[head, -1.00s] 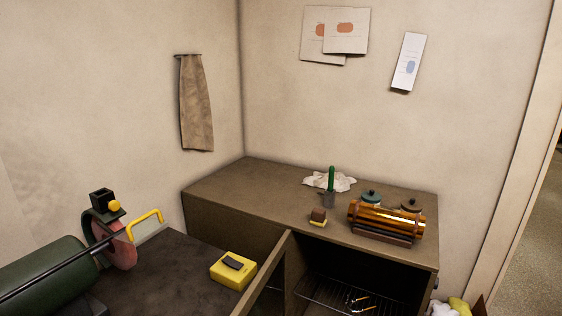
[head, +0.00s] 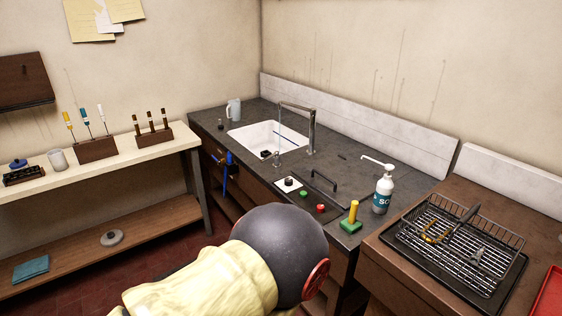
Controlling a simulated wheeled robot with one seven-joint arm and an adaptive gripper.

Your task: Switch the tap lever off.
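The tap (head: 312,130) is a tall chrome square-bent pipe at the right edge of a white sink (head: 243,136) set in the dark counter. Its spout reaches left over the basin. A small chrome upright piece (head: 276,159) stands at the sink's near edge; I cannot tell whether it is the tap's lever. The lever's position is too small to read, and I cannot make out running water for certain. My gripper is not in view.
A large dark round shape (head: 280,245) with pale yellow cloth (head: 205,280) and a red disc fills the near foreground, before the counter. A soap bottle (head: 383,195), green block (head: 353,226) and wire rack (head: 465,245) stand to the right. A shelf bench (head: 130,150) stands left.

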